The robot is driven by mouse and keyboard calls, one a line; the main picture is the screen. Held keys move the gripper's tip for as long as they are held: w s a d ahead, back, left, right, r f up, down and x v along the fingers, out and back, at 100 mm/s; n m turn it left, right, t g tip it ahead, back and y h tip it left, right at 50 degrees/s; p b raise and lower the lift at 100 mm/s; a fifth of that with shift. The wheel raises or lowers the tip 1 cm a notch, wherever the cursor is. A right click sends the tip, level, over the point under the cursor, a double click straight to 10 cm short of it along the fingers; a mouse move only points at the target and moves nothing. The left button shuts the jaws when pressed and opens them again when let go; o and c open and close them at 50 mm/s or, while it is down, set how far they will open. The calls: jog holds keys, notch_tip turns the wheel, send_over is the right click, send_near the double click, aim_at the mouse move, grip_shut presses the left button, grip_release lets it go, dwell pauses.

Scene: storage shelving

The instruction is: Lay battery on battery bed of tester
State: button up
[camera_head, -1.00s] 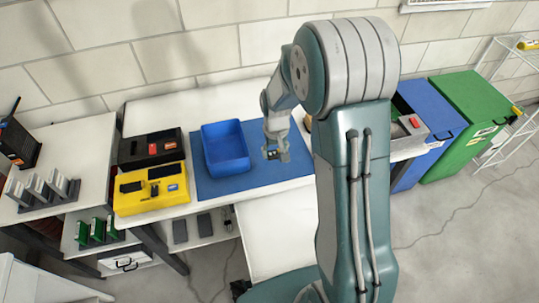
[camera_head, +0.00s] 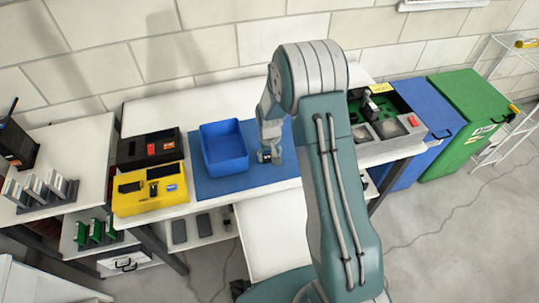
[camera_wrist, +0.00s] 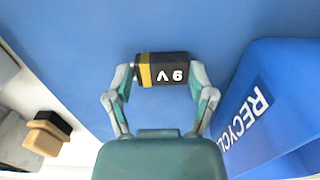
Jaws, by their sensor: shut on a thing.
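My gripper (camera_head: 270,157) is over the blue mat, just right of the blue bin. In the wrist view my gripper (camera_wrist: 162,85) is shut on a battery (camera_wrist: 160,70), a black block with a gold band and white "9V" lettering seen upside down. Whether the battery touches the mat is hard to tell. A yellow case (camera_head: 150,204) with dark panels, seemingly the tester, lies left of the bin. Its bed is too small to make out. A black case (camera_head: 138,151) with a red part sits behind it.
The blue bin (camera_head: 206,142) stands between my gripper and the yellow case; its wall, marked RECYCLE, also shows in the wrist view (camera_wrist: 250,100). The blue mat (camera_head: 235,186) is clear in front. A green-floored unit (camera_head: 402,145) stands at the table's right.

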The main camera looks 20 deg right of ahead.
jog(key=shift+f, duration=0.1)
jog(key=o, duration=1)
jog(key=shift+o, duration=0.2)
